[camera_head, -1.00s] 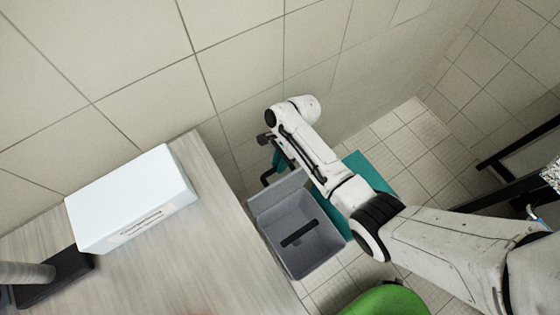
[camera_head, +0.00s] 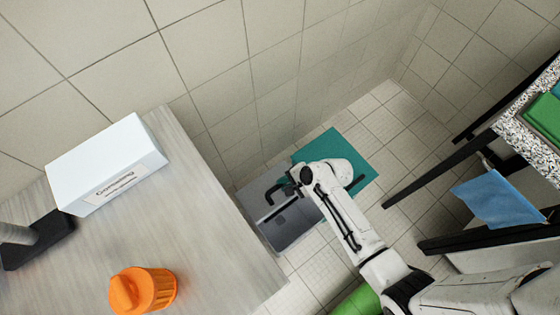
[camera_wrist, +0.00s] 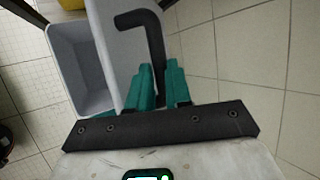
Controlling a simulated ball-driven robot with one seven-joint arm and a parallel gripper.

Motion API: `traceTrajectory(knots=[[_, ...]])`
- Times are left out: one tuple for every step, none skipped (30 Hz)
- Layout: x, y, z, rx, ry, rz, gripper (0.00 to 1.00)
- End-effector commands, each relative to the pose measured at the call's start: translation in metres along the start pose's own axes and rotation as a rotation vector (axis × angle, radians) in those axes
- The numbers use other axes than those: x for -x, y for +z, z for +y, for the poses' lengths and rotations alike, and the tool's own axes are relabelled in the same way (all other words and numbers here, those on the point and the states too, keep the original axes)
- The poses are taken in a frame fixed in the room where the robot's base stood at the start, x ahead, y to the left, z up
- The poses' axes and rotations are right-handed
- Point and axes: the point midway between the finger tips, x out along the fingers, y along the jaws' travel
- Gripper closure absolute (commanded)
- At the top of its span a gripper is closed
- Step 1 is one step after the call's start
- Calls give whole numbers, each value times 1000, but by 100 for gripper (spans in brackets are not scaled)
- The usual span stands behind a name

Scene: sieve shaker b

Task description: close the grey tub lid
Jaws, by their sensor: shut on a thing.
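The grey tub (camera_head: 288,232) stands on the floor beside the table in the head view. Its grey lid (camera_head: 257,192) is hinged up along the wall side and tilts over part of the opening. In the wrist view the tub (camera_wrist: 72,75) shows open at the left, and the lid (camera_wrist: 126,55) stands at an angle beside my fingers. My gripper (camera_wrist: 164,88) has teal fingers shut on the lid's black bent handle (camera_wrist: 152,30). In the head view my gripper (camera_head: 284,186) is over the lid, partly hidden by the wrist.
A wooden table (camera_head: 215,225) with a white box (camera_head: 105,165) and an orange jar (camera_head: 143,290) is at the left. A teal mat (camera_head: 355,150) lies on the floor beyond the tub. A blue cloth (camera_head: 495,198) hangs at the right. Tiled walls stand behind.

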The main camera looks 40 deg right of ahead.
Motion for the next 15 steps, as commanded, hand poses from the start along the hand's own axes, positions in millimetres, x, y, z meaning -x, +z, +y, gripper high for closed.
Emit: traceTrajectory(knots=[[-7,-3,15,9,-32,-1,100],[-8,-4,20,19,-53,0,100],[-10,-5,28,29,-79,0,100],[-12,-5,34,37,-99,-2,100],[-13,-6,40,45,-118,-1,100],[-15,-7,48,55,-142,-1,100],[-17,-8,54,63,-161,-1,100],[-18,-9,59,70,-180,-2,100],[-21,-10,68,80,-204,-2,100],[-22,-11,73,87,-223,-2,100],[-24,-11,79,95,-241,-3,100],[-27,-13,87,106,-265,-3,100],[-29,-14,93,113,-284,-4,100],[-31,-15,98,121,-303,-4,100],[-34,-16,106,131,-327,-4,100]])
